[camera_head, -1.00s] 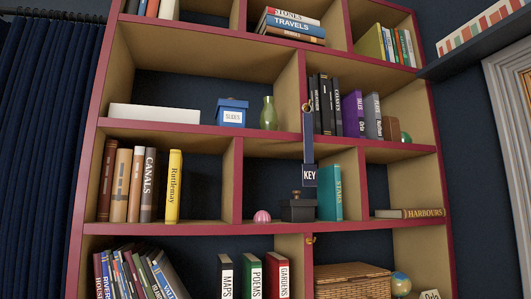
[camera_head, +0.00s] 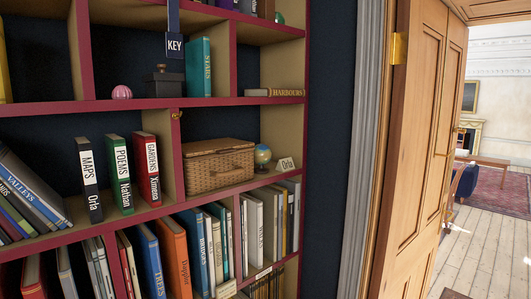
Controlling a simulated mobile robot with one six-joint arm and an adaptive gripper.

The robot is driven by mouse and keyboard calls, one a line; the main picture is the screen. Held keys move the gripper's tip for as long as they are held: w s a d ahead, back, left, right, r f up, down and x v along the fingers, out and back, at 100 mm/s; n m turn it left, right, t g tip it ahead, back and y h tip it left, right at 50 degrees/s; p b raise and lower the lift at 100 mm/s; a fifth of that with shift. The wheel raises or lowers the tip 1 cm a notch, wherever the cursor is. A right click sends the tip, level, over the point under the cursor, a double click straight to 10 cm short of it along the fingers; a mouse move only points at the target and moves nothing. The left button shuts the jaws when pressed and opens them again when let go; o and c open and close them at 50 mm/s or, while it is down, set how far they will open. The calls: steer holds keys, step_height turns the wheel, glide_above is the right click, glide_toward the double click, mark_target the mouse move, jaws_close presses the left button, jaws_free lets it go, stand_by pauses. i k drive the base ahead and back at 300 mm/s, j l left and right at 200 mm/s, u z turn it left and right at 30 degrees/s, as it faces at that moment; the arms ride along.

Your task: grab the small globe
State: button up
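The small globe (camera_head: 262,156) stands on a shelf of the red-edged bookcase. It is blue and tan on a small stand. The globe looks upright and clear in front. My gripper is not in view.
Books (camera_head: 240,245) fill the shelf below the globe. A shelf with a book marked HARBOURS (camera_head: 285,92) is above it. The bookcase's right side wall is close to the globe. A wooden door (camera_head: 410,150) stands at the right, with open floor (camera_head: 480,250) beyond.

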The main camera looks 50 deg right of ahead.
mark_target(263, 154)
steer(key=z, duration=1.55)
steer(key=i+l+u, duration=0.1)
